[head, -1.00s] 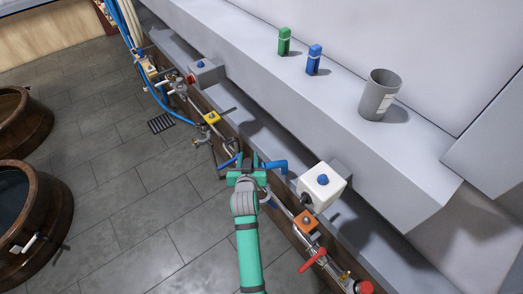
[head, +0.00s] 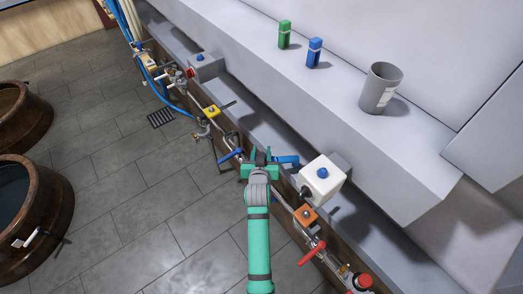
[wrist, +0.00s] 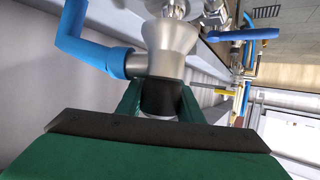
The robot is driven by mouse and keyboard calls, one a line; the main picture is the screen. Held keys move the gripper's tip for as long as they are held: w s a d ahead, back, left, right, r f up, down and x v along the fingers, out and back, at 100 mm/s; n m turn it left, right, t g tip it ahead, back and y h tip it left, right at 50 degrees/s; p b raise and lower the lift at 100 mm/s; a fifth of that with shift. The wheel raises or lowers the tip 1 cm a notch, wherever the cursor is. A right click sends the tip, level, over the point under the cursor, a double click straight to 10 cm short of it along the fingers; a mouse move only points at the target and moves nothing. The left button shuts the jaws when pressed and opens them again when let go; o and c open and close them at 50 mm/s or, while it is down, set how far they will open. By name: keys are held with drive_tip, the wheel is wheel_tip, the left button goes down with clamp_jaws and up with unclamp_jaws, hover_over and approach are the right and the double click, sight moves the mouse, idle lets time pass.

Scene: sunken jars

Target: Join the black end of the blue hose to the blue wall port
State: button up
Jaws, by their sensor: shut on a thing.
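My gripper (head: 262,157) is green and stands over the pipe line along the wall, left of the white box. In the wrist view its fingers (wrist: 160,98) are shut on a black collar (wrist: 160,97) below a flared silver metal body (wrist: 165,45). A bent blue piece (wrist: 90,50) joins that body's left side. It also shows in the head view (head: 287,159), right of my fingers. I cannot tell if the collar is the hose's end. The blue hose (head: 172,105) runs down from the far left; its end is not clear. I cannot make out the blue wall port for sure.
A blue lever (head: 230,155) lies left of my gripper and shows in the wrist view (wrist: 240,34). The white box (head: 323,182), an orange block (head: 306,216) and a red lever (head: 312,252) stand to the right.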

drive_tip(key=shift+a+r, duration=0.1)
drive_tip(key=shift+f, duration=0.2)
idle(0.4)
drive_tip(key=shift+f, duration=0.6)
drive_tip(key=shift+f, duration=0.15)
drive_tip(key=shift+f, duration=0.15)
drive_tip(key=o, duration=1.3)
drive_tip(key=shift+o, duration=0.2)
drive_tip(key=shift+s+f, duration=0.1)
drive_tip(key=v, duration=1)
drive_tip(key=shift+s+r, duration=0.2)
drive_tip(key=shift+s, duration=0.15)
